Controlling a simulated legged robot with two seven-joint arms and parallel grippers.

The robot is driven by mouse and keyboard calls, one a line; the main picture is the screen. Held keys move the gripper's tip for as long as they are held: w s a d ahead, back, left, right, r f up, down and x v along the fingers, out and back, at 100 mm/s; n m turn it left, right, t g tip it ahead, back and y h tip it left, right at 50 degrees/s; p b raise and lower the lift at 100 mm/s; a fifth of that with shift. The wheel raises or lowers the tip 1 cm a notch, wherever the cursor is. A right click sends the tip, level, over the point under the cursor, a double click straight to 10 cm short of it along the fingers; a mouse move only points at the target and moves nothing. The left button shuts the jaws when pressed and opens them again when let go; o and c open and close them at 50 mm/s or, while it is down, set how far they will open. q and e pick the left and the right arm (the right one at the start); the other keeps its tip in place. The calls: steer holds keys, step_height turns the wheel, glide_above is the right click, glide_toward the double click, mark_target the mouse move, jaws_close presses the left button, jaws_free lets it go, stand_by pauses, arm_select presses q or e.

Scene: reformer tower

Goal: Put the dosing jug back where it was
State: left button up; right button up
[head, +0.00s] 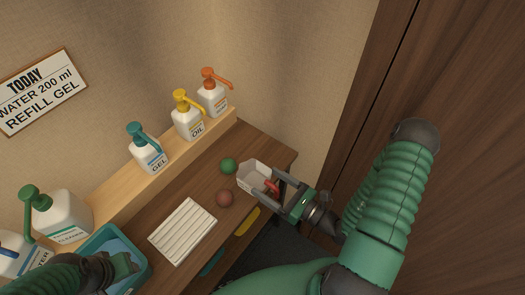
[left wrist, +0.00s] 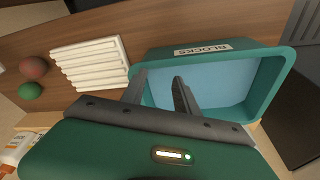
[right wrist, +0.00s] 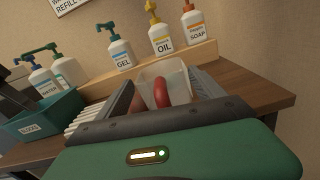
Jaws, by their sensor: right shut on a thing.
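The dosing jug (head: 250,178), a whitish open cup with a red handle (right wrist: 162,92), is at the right end of the wooden counter. My right gripper (head: 273,187) is shut on the jug at its red handle. The jug looks upright and empty; I cannot tell whether its base touches the counter. In the right wrist view the jug's cup (right wrist: 178,78) shows between and beyond the fingers. My left gripper (left wrist: 158,88) has its fingers apart with nothing between them, over the teal bin marked BLOCKS (left wrist: 262,62).
A white ribbed rack (head: 183,232) lies mid-counter. A green ball (head: 229,166) and a reddish-brown ball (head: 225,198) lie between it and the jug. Pump bottles, including gel (head: 148,152), oil (head: 187,122) and soap (head: 212,98), line the back ledge. A wooden panel (head: 450,100) stands at right.

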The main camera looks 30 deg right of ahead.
steer(key=w+d, duration=0.3)
steer(key=w+d+f, duration=0.1)
steer(key=w+d, duration=0.5)
steer(key=w, duration=0.1)
steer(key=shift+d+f, duration=0.1)
steer(key=shift+f, duration=0.1)
steer(key=shift+w+d, duration=0.1)
steer(key=shift+w, duration=0.15)
steer(key=f, duration=0.3)
steer(key=shift+w+d+f, duration=0.15)
steer(key=shift+w+d, duration=0.1)
steer(key=shift+w, duration=0.05)
steer(key=shift+d+f, duration=0.2)
steer(key=shift+d, duration=0.05)
steer(key=o, duration=1.9)
steer(key=shift+o, duration=0.9)
steer(key=shift+a+r, duration=0.1)
steer(key=shift+a, duration=0.1)
